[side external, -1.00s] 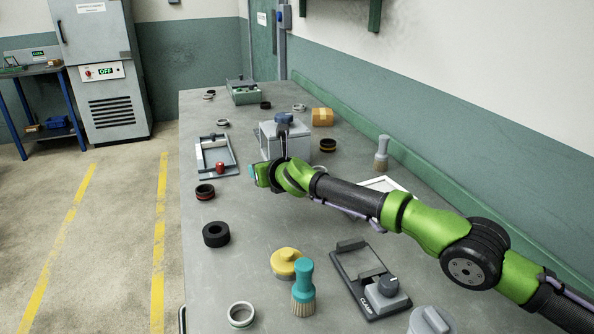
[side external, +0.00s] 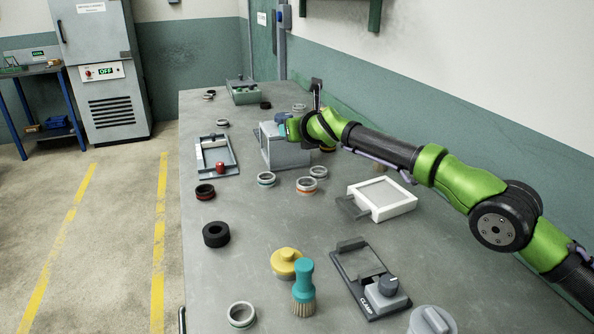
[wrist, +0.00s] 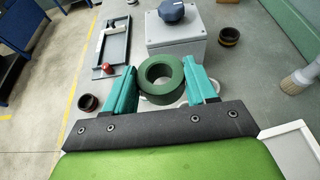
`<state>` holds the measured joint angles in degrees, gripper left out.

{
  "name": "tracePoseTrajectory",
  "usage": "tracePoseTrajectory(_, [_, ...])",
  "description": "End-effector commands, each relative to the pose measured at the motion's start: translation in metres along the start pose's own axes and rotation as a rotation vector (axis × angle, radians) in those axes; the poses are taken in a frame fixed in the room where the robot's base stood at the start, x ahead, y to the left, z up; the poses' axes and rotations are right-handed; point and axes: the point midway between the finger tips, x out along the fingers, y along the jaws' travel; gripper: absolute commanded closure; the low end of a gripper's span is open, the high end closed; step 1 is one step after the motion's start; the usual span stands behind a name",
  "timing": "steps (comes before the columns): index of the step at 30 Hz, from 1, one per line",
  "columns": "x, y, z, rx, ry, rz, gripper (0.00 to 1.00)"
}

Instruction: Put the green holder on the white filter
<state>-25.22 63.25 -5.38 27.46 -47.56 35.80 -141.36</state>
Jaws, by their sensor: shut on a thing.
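My gripper (wrist: 162,76) is shut on a thick dark green ring, the green holder (wrist: 157,70), in the wrist view. Its teal fingers press on the ring's left and right sides. In the side view my gripper (side external: 293,128) is by the grey box, and the green holder cannot be made out. The white filter looks to be the square white frame with a grey sheet (side external: 403,206) and a grey tab, lying right of and nearer than the gripper. A corner of the white frame (wrist: 272,131) shows at the wrist view's lower right, apart from the holder.
The grey box (side external: 287,153) with a blue knob stands beyond the holder (wrist: 176,38). Several pale rings, one of them orange-banded (side external: 306,186), lie between box and frame. A clamp (side external: 366,290), teal brush (side external: 303,284) and yellow-topped piece (side external: 286,263) stand nearer.

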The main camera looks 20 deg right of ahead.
Motion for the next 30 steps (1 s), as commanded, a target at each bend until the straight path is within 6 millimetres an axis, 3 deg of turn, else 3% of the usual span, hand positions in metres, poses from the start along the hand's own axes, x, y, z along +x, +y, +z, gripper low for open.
tracePoseTrajectory(6, [-0.011,-0.063,0.016,0.007,-0.002,-0.015,0.75])
tracePoseTrajectory(14, [-0.038,-0.137,0.004,-0.003,-0.001,0.013,0.75])
tracePoseTrajectory(21, [-0.081,-0.191,-0.031,-0.025,-0.002,0.064,0.75])
tracePoseTrajectory(30, [-0.154,-0.224,-0.102,-0.063,-0.001,0.163,0.75])
